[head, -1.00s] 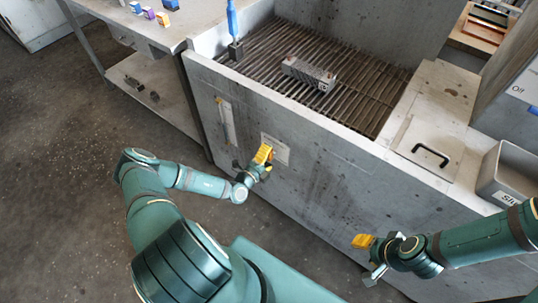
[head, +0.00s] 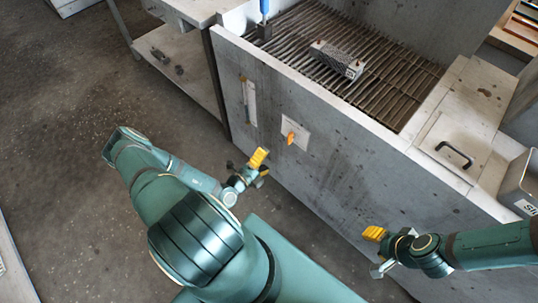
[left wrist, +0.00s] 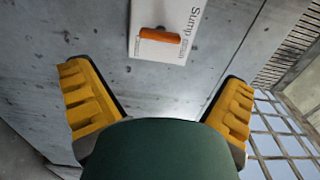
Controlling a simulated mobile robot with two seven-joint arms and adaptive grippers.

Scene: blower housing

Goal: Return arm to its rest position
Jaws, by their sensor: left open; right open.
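My left gripper (head: 258,168) is in front of the grey housing's front wall, apart from it, with yellow fingers. In the left wrist view its two fingers (left wrist: 158,105) are spread wide with nothing between them. Beyond them is a white label (left wrist: 168,30) with an orange handle (left wrist: 160,36) on the wall; the handle also shows in the head view (head: 291,138). My right gripper (head: 372,250) is at the lower right, in front of the wall, with yellow fingers and nothing visible in it.
The blower housing (head: 330,190) has a slatted grate (head: 390,88) on top with a metal block (head: 337,58) on it. A blue-handled tool (head: 264,15) stands at the grate's left corner. A lid with a black handle (head: 454,154) is at right. Floor (head: 70,130) is clear at left.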

